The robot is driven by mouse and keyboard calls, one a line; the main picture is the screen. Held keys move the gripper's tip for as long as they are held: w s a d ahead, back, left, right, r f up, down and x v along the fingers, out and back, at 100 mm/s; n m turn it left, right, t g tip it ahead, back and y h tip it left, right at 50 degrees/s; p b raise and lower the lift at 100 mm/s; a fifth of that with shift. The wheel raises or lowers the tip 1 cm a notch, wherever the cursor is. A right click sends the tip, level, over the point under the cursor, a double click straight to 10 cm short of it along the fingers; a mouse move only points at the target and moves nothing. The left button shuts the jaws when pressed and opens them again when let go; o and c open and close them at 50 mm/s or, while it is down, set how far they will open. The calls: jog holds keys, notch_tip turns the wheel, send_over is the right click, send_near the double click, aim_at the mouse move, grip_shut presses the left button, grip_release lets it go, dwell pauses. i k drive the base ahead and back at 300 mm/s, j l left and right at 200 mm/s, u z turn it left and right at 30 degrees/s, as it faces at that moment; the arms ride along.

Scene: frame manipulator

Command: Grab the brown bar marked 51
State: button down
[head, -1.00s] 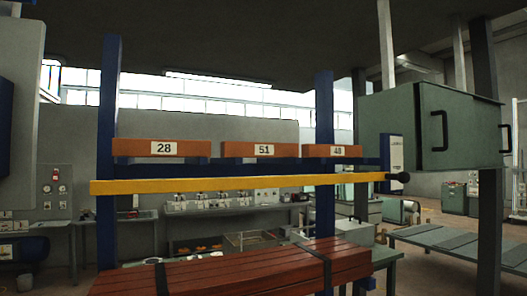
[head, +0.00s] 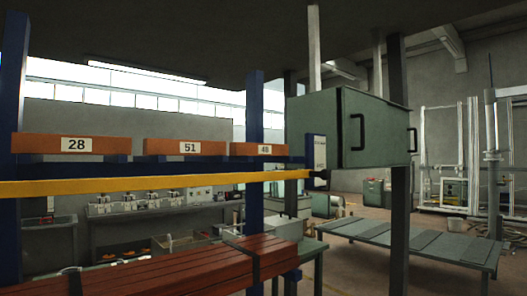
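The brown bar marked 51 (head: 163,147) lies on a blue rack shelf (head: 122,172) in the left half of the head view. It sits between the brown bar marked 28 (head: 40,143) and the brown bar marked 48 (head: 243,149), with small gaps on both sides. A yellow rail (head: 150,184) runs across the front of the rack, just below the bars. My gripper is not in view.
Blue uprights (head: 254,110) stand on either side of the shelf. A stack of strapped reddish-brown beams (head: 190,268) lies below. A green-grey cabinet (head: 370,128) hangs right of the rack.

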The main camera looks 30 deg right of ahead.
aim_at(152, 147)
jog(key=i+j+z, duration=0.1)
jog(key=j+z, duration=1.4)
jog(key=k+j+z, duration=0.15)
jog(key=j+z, duration=0.35)
